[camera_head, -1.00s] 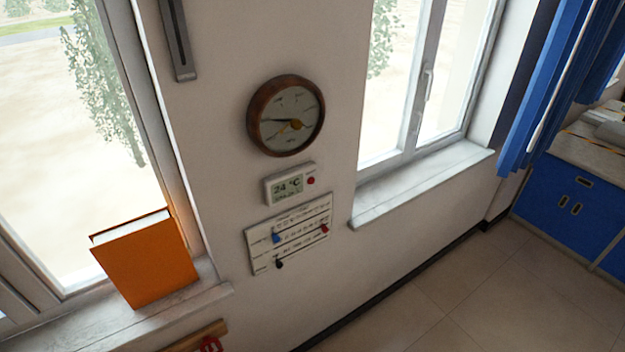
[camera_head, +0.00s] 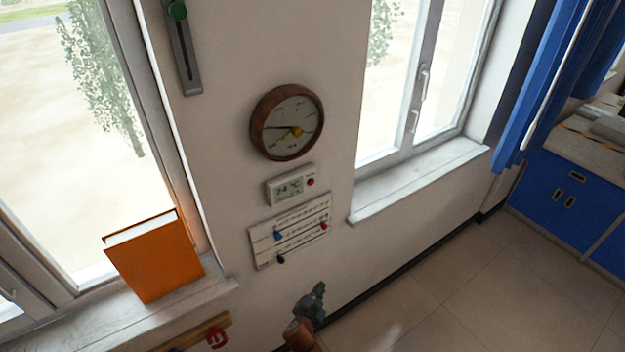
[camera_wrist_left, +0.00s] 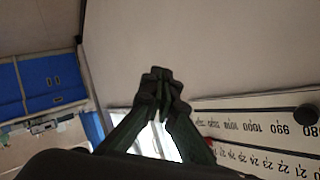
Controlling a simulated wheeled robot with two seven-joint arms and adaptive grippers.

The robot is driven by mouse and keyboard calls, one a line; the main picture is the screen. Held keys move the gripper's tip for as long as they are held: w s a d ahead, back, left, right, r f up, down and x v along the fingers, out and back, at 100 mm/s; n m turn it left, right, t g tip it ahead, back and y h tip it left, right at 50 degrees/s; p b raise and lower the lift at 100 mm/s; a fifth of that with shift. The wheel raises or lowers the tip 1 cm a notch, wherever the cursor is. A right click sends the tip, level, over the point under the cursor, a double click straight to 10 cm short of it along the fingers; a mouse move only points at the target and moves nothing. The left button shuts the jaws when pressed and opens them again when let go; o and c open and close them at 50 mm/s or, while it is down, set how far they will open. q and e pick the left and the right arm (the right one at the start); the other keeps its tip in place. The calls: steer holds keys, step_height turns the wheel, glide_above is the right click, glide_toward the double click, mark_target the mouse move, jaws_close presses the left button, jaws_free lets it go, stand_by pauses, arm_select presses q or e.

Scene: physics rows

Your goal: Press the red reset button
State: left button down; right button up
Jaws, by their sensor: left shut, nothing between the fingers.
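The red reset button (camera_head: 310,181) is a small red disc at the right end of a white thermometer display (camera_head: 289,188) on the wall, below a round clock-like dial. My left gripper (camera_head: 319,290) is at the bottom of the head view, below and apart from the button, with nothing held. In the left wrist view its dark fingers (camera_wrist_left: 160,82) are together at their tips, shut and empty. The button cannot be made out in the wrist view. My right gripper is not in view.
A scale panel (camera_head: 290,232) with blue, red and black sliders hangs between the display and my left gripper; it also shows in the wrist view (camera_wrist_left: 245,128). A round brown dial (camera_head: 287,122) hangs above. An orange book (camera_head: 155,262) stands on the left sill.

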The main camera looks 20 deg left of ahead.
mark_target(311, 182)
arm_select(q)
steer(key=w+d+r+t+p, duration=0.1)
steer(key=r+t, duration=0.1)
steer(key=r, duration=1.1)
steer(key=w+r+t+y+p, duration=0.1)
steer(key=r+t, duration=0.1)
steer(key=r, duration=1.1)
steer(key=w+d+r+t+y+p, duration=0.1)
steer(key=r+t, duration=0.1)
steer(key=r, duration=1.2)
steer(key=shift+d+p, duration=0.3)
steer(key=shift+w, duration=0.1)
steer(key=w+a+p, duration=0.1)
steer(key=w+a, duration=0.4)
steer(key=a, duration=0.2)
steer(key=shift+w, duration=0.2)
